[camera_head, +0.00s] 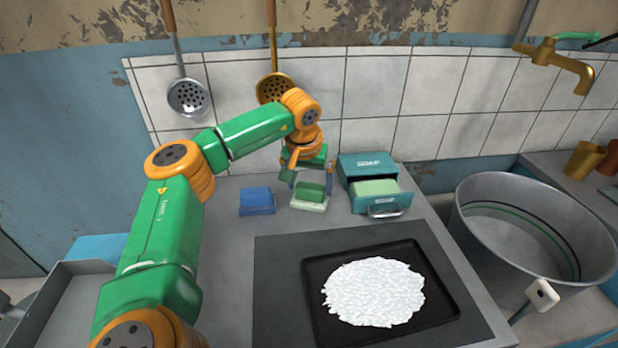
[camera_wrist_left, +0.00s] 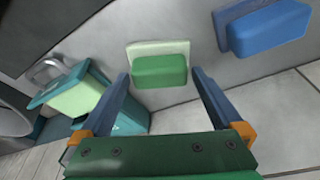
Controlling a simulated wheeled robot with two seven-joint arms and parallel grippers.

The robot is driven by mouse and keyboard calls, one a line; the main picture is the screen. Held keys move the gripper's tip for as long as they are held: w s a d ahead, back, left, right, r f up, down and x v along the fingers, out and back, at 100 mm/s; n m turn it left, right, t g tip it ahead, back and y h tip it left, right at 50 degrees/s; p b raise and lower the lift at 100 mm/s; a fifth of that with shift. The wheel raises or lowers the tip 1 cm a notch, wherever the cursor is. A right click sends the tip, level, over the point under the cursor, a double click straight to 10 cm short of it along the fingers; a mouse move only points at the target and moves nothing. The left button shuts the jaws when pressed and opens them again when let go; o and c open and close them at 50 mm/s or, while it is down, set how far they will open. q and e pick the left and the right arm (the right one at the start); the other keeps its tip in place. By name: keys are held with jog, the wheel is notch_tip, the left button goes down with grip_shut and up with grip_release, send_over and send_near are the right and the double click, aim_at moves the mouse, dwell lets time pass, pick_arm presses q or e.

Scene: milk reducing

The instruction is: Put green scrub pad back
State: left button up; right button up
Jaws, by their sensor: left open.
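The green scrub pad (camera_head: 311,190) sits on a pale green-white base (camera_head: 309,205) on the counter, between the blue sponge and the soap box. In the left wrist view the green pad (camera_wrist_left: 159,71) lies ahead of my fingertips, with its pale base (camera_wrist_left: 158,48) behind it. My left gripper (camera_head: 306,182) is open, above and around the pad in the head view; the wrist view shows the pad between the lines of the two fingers (camera_wrist_left: 160,84), and I cannot tell whether they touch it. My right gripper is not in view.
A teal soap box (camera_head: 365,165) with its drawer open, holding a pale green block (camera_head: 375,188), stands just right. A blue sponge (camera_head: 256,201) lies left. A dark tray (camera_head: 318,319) with white grains is in front. A large metal pot (camera_head: 470,226) stands right.

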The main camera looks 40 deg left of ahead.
pick_arm(q)
jog(key=p+v, duration=0.1)
jog(key=v, duration=1.1)
jog(key=shift+r, duration=0.15)
